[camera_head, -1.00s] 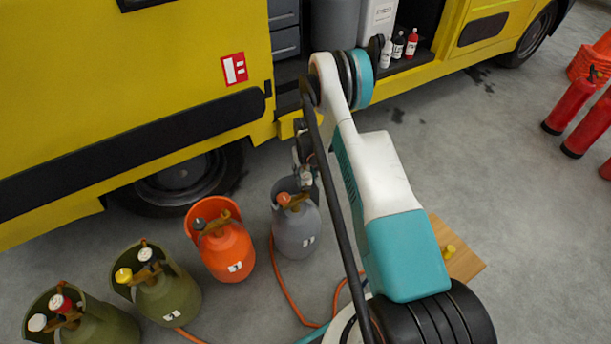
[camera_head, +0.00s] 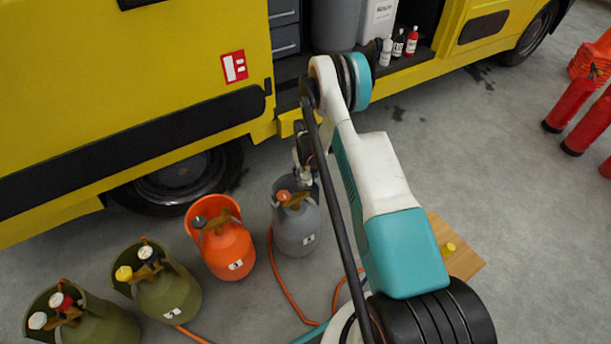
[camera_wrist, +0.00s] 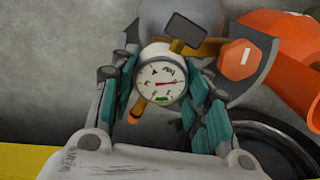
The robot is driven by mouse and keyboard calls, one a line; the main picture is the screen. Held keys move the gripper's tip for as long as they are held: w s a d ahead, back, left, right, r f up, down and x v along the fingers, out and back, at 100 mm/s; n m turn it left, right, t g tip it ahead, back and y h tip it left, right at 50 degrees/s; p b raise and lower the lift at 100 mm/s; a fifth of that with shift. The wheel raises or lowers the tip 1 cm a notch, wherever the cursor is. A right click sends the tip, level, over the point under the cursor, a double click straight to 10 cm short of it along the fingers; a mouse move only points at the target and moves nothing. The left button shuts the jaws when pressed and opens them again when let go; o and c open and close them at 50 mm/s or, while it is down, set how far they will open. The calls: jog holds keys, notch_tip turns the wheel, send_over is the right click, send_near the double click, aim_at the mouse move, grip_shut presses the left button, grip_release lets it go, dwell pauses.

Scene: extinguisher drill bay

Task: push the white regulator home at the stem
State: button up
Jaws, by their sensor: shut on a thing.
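The white regulator, with its round white gauge face (camera_wrist: 163,82), shows in the wrist view between the teal-sided fingers of my gripper (camera_wrist: 168,95). My gripper is shut on it. In the head view, my gripper (camera_head: 304,165) is just above the grey cylinder (camera_head: 296,234), partly hidden by my arm. The grey cylinder also shows at the top of the wrist view (camera_wrist: 182,14). Its brass valve (camera_wrist: 210,46) lies just beyond the gauge, with an orange cap (camera_wrist: 237,60) to the right. Whether the regulator touches the stem is hidden.
An orange cylinder (camera_head: 228,252) stands left of the grey one. Olive cylinders (camera_head: 168,297) with coloured caps stand farther left. An orange hose (camera_head: 286,290) lies on the floor. The yellow truck (camera_head: 130,60) is behind. Red extinguishers (camera_head: 572,103) stand at far right.

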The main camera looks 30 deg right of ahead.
jog(key=o, duration=1.1)
jog(key=shift+o, duration=0.2)
jog(key=shift+r, duration=0.1)
notch_tip(320, 180, up, 12)
jog(key=s+a+r+t, duration=0.1)
jog(key=s+a+r, duration=0.25)
jog(key=r, duration=0.65)
jog(key=s+a+r+n+t, duration=0.15)
jog(key=a+r, duration=0.25)
jog(key=r, duration=0.6)
jog(key=s+a+r+m+t, duration=0.1)
jog(key=s+a+r, duration=0.25)
jog(key=r, duration=0.75)
jog(key=s+a+r+t, duration=0.1)
jog(key=s+a+r, duration=0.1)
jog(key=s, duration=0.5)
jog(key=s+a+r+n+t, duration=0.1)
jog(key=s+a+r, duration=0.1)
jog(key=s, duration=0.6)
jog(key=s+a+r+t, duration=0.1)
jog(key=s+a+r, duration=0.1)
jog(key=s+a, duration=0.2)
jog(key=s, duration=0.3)
jog(key=shift+s+a+r+t, duration=0.25)
jog(key=shift+s+r+t, duration=0.05)
jog(key=shift+r+t, duration=0.1)
